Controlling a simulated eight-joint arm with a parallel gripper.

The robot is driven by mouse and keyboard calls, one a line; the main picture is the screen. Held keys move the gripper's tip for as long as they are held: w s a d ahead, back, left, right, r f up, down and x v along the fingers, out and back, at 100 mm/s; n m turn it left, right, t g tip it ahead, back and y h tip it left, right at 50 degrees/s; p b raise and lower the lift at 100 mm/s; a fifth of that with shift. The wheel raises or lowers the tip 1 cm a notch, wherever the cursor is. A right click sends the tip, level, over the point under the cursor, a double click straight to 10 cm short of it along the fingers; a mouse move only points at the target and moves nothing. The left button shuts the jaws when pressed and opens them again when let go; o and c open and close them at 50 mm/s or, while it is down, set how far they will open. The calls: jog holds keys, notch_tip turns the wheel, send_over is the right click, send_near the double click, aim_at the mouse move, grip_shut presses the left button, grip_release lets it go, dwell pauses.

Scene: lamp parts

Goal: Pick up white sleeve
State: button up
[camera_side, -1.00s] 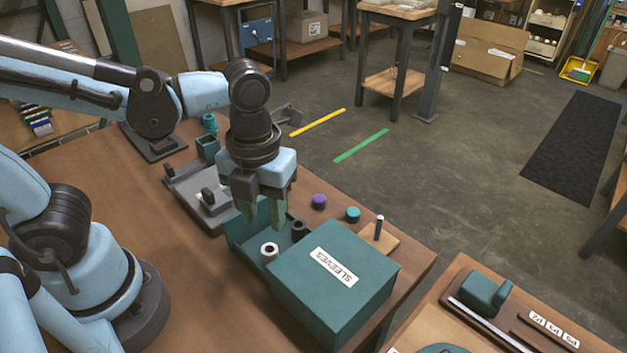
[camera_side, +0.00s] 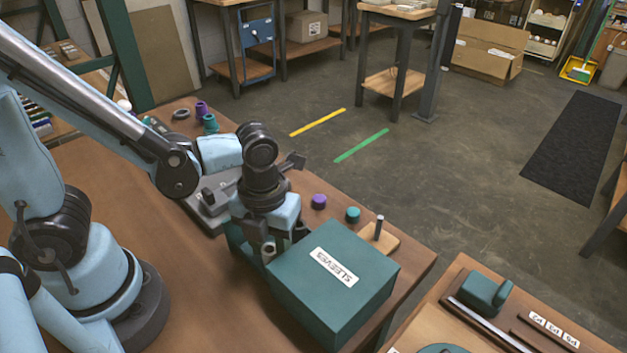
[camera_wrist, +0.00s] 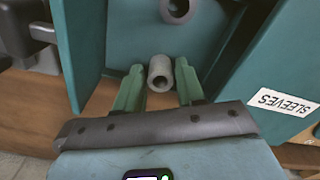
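The white sleeve (camera_wrist: 160,73) is a short hollow cylinder that looks pale grey in the wrist view. It stands in the green open-topped tray (camera_wrist: 88,45). My gripper (camera_wrist: 158,80) is lowered over it, with one green finger on each side. The fingers are apart, and a narrow gap shows beside the sleeve, so the gripper looks open around it. In the side view, the gripper (camera_side: 265,243) is down at the tray, and part of the sleeve (camera_side: 268,250) shows between the fingers. The fingertips are mostly hidden there.
A second, darker sleeve (camera_wrist: 177,9) is farther back in the tray. The green box labelled SLEEVES (camera_side: 335,285) stands close on the right. A purple cap (camera_side: 318,201), a teal cap (camera_side: 352,214) and a wooden block with a peg (camera_side: 379,236) lie behind it.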

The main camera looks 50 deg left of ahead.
jog(key=shift+f, duration=0.45)
jog(key=c, duration=0.7)
jog(key=shift+r, duration=0.25)
